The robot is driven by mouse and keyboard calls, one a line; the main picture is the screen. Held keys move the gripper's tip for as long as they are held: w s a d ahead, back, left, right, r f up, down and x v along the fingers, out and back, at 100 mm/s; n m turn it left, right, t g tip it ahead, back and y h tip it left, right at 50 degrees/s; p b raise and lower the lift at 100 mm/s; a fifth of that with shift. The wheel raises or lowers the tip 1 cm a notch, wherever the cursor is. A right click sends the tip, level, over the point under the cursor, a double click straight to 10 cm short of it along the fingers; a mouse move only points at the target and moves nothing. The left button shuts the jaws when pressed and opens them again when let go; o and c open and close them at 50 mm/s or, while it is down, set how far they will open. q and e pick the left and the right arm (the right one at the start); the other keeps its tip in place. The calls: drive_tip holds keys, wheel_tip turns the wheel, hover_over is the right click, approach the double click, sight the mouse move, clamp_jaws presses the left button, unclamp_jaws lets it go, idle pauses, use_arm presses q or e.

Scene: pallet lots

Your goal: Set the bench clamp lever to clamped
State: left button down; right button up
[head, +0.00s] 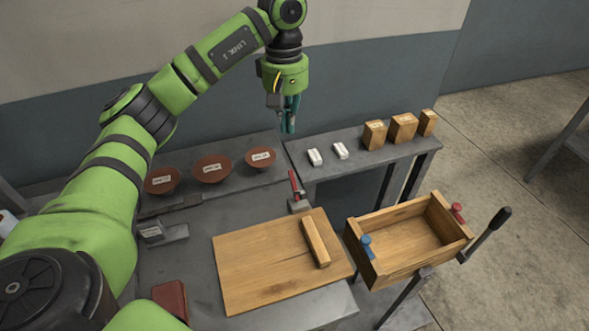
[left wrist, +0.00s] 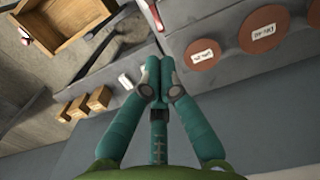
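A small red lever (head: 294,184) stands up, slightly tilted, from a grey metal base (head: 299,206) at the back edge of a wooden board (head: 245,270); it looks like the bench clamp. Part of it seems to show at the top of the left wrist view (left wrist: 152,14), too small to read its setting. My left gripper (head: 289,126) hangs above and behind the lever, pointing down, clear of it. In the left wrist view its fingertips (left wrist: 160,76) meet with nothing between them. My right gripper is not seen.
A wooden bar (head: 316,242) lies on the board. Brown bowls (head: 212,168) stand on the back shelf. White pieces (head: 315,157) and wooden blocks (head: 403,127) stand on the right shelf. A wooden crate (head: 398,279) with a black-handled lever (head: 489,232) stands right of the bench.

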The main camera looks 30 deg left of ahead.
use_arm(q)
drive_tip(key=p, duration=0.5)
hover_over(295, 191)
drive_tip(key=f, duration=1.1)
drive_tip(key=shift+a+f, duration=0.3)
drive_tip(key=shift+f, duration=0.05)
drive_tip(key=shift+s+d+f, duration=0.3)
drive_tip(key=shift+f, duration=0.2)
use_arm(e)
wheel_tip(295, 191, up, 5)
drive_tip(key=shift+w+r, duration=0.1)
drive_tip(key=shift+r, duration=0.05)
